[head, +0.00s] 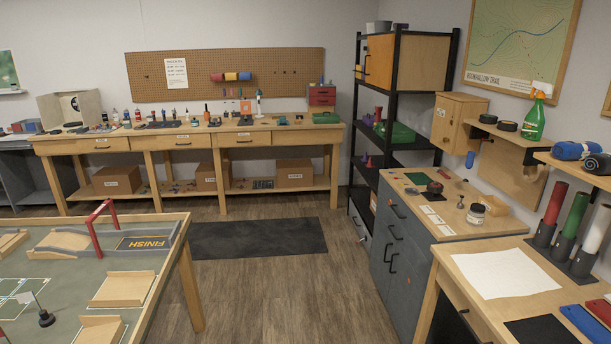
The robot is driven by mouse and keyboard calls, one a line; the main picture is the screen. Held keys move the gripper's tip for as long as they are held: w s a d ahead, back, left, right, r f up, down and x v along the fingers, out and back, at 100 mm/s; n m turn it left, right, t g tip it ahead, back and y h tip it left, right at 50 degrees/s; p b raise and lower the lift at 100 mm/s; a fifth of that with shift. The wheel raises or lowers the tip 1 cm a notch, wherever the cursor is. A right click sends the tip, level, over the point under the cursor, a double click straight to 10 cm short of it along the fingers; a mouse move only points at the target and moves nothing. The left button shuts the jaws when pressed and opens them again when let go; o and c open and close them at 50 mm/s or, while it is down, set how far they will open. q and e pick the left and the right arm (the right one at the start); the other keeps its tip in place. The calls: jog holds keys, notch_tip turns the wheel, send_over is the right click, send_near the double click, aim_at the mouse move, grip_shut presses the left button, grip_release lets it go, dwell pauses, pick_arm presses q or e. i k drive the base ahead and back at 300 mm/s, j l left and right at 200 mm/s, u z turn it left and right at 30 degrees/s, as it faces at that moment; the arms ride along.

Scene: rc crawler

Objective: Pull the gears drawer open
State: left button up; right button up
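Several drawers are in view, but their labels are too small to read, so I cannot tell which is the gears drawer. The far workbench has a left drawer (88,146), a middle drawer (165,143) and a right drawer (228,141) under its top. All three look closed. A grey cabinet (410,262) at the right has dark handles on its front, and its drawers look closed. A small red drawer unit (321,96) stands on the workbench's right end. Neither of my grippers is in view.
A course table (103,260) with a red arch fills the lower left. A wooden table (470,312) stands at the lower right. A black shelf rack (392,160) stands at the back right. A dark mat (257,238) lies before the workbench. The wooden floor between is clear.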

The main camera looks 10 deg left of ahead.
aim_at(200, 139)
jog(key=i+l+u, duration=0.1)
jog(key=i+u, duration=0.25)
jog(key=i, duration=1.3)
jog(key=i+u, duration=0.15)
jog(key=i, duration=1.55)
jog(key=i+u, duration=0.25)
jog(key=i, duration=0.3)
jog(key=i+l+u, duration=0.2)
jog(key=i, duration=0.35)
jog(key=i+u, duration=0.25)
jog(key=i, duration=0.3)
jog(key=i+j+u, duration=0.1)
jog(key=i+j, duration=0.2)
jog(key=i, duration=0.2)
jog(key=i+j+u, duration=0.1)
jog(key=i+j, duration=0.2)
jog(key=i, duration=0.2)
jog(key=i+j+u, duration=0.1)
jog(key=i, duration=0.4)
jog(key=k+j, duration=0.05)
jog(key=j, duration=0.05)
